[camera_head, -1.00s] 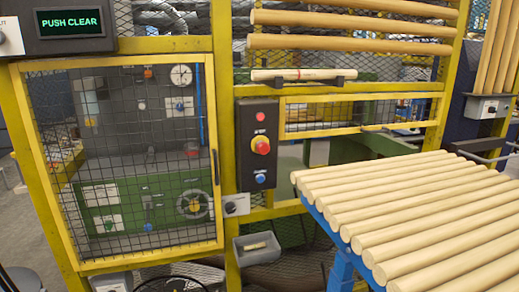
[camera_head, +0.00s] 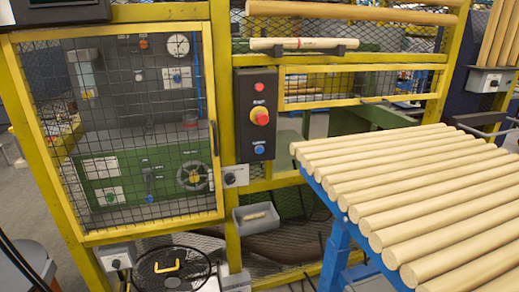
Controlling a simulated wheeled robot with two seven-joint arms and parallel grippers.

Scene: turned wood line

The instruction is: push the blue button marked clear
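The blue button (camera_head: 259,150) sits at the bottom of a black control box (camera_head: 243,118) on the yellow fence post. Its small label is too blurred to read surely. On the same box are a red light or button (camera_head: 257,87) at the top and a red knob on a yellow base (camera_head: 260,117) in the middle. Neither of my grippers is in view, and nothing covers the blue button.
Wooden rods lie on a blue-legged rack (camera_head: 338,247) at the right, close to the box. A mesh door (camera_head: 140,150) in a yellow frame is left of it. Below are a grey switch (camera_head: 236,176), a grey bin (camera_head: 256,219) and a round basket (camera_head: 172,270).

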